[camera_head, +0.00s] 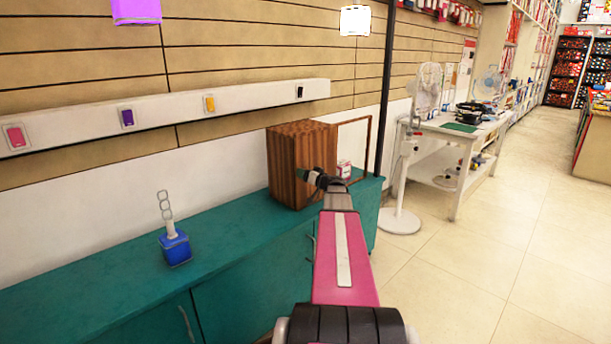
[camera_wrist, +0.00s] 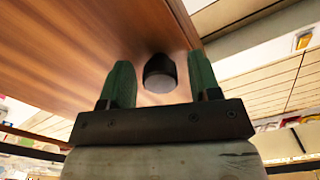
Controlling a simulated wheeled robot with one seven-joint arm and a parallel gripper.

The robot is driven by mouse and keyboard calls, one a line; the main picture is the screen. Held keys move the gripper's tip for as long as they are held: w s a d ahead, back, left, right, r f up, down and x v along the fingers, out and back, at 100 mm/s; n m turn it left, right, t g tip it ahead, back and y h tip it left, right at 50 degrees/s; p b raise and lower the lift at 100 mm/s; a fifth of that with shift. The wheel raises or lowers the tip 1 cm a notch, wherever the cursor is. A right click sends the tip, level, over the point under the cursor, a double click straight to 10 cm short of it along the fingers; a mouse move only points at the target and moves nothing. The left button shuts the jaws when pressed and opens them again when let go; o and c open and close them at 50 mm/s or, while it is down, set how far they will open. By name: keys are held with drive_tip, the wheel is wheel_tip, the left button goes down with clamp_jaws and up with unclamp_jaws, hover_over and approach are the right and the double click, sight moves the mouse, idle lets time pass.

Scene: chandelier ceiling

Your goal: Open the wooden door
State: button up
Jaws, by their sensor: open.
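A brown striped wooden box (camera_head: 290,165) stands on the teal counter. In the wrist view, a wooden panel (camera_wrist: 85,45) fills the upper left, with a dark round knob (camera_wrist: 160,74) on it. My gripper (camera_wrist: 160,62) has its two green fingers apart, one on each side of the knob; contact with it cannot be made out. In the head view, my gripper (camera_head: 308,176) is at the box's right-hand face, and the knob is hidden there. I cannot see a gap along the panel's edge.
A thin brown frame (camera_head: 368,150) stands right of the box, with a small red-and-white item (camera_head: 344,169) near it. A blue container (camera_head: 174,247) sits on the teal counter (camera_head: 95,262). A black pole (camera_head: 386,85) and a white fan (camera_head: 401,215) stand further right. The floor at right is clear.

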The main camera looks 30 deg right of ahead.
clamp_jaws()
drive_tip(key=w+d, duration=0.4)
drive_tip(key=d, duration=0.8)
drive_tip(key=w+d, duration=0.4)
drive_tip(key=d, duration=0.8)
drive_tip(key=shift+d, duration=0.2)
unclamp_jaws()
drive_tip(key=v, duration=1)
drive_tip(key=shift+s, duration=0.4)
